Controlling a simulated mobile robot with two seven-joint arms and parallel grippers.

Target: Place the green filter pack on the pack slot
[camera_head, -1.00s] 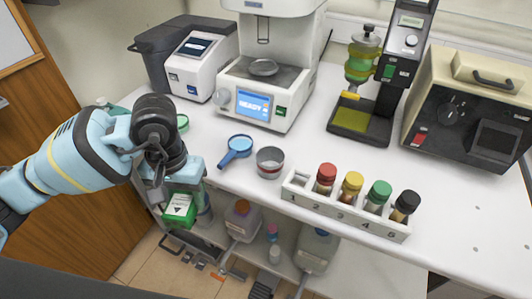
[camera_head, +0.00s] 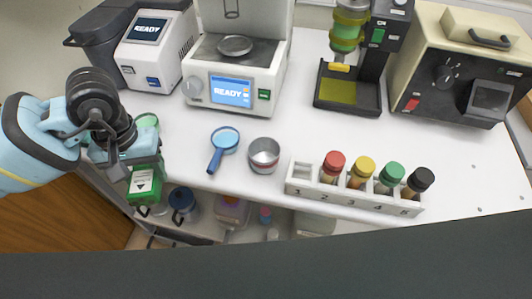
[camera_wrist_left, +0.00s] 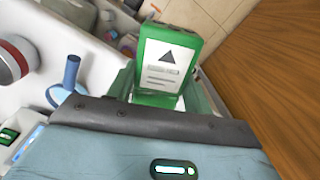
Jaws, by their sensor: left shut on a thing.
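The green filter pack (camera_head: 144,184) has a white label with a dark triangle. My left gripper (camera_head: 130,162) is shut on it and holds it in the air just past the front edge of the table, at the left of the head view. In the left wrist view the pack (camera_wrist_left: 168,62) stands out between the fingers, label facing the camera. I cannot make out a pack slot for certain in any view. My right gripper is not in view.
Jugs stand on a shelf below.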

